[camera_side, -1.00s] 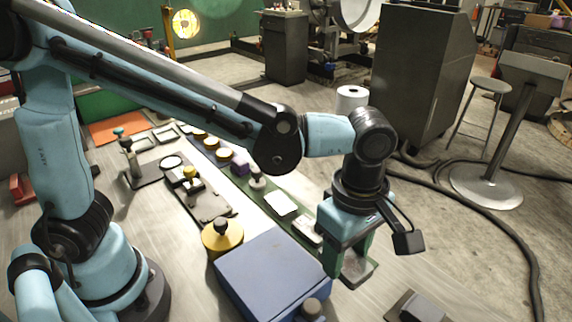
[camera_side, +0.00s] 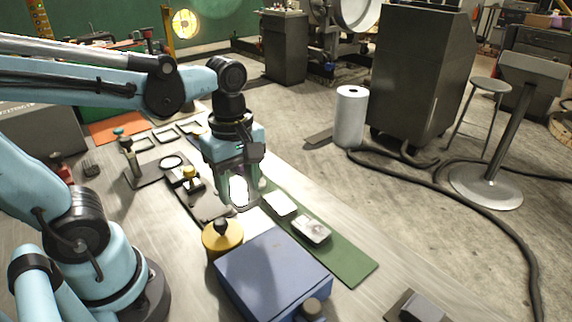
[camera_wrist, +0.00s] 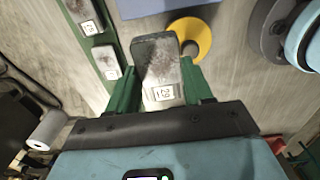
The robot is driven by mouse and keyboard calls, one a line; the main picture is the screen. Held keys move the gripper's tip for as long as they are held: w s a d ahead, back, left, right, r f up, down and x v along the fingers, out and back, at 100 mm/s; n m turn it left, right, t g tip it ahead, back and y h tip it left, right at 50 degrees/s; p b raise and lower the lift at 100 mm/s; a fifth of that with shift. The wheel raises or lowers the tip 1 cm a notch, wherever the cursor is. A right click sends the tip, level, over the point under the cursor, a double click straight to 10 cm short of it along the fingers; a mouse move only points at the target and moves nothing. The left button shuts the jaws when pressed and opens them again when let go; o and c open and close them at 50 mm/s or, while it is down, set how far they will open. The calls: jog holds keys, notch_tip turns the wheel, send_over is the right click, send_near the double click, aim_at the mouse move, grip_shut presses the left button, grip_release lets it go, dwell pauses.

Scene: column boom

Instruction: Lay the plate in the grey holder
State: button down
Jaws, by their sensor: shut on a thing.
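My gripper (camera_side: 236,192) is shut on a plate (camera_wrist: 162,68). The plate is grey and scuffed, with a white number label at its near end, and lies between the two green fingers in the wrist view. In the side view the held plate (camera_side: 239,190) shows as a bright patch between the fingers, above the work table. Several small rectangular frames (camera_side: 165,136) stand at the far left of the table, left of and beyond my gripper. I cannot tell which of them is the grey holder.
Two more labelled plates (camera_side: 280,203) (camera_side: 312,229) lie on the green strip (camera_side: 352,266). A blue box (camera_side: 270,275) and a yellow knobbed disc (camera_side: 222,236) are near my gripper.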

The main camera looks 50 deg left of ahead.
jog(key=shift+s+a+f, duration=0.15)
jog(key=shift+s+a, duration=0.25)
jog(key=shift+a, duration=0.2)
jog(key=shift+s+a+f, duration=0.1)
jog(key=shift+s+a, duration=0.25)
jog(key=shift+a, duration=0.25)
send_over(209, 206)
notch_tip(209, 206, down, 7)
jog(key=shift+r, duration=0.1)
jog(key=shift+f, duration=2.05)
jog(key=shift+c, duration=2.3)
grip_release()
jog(key=shift+f, duration=0.1)
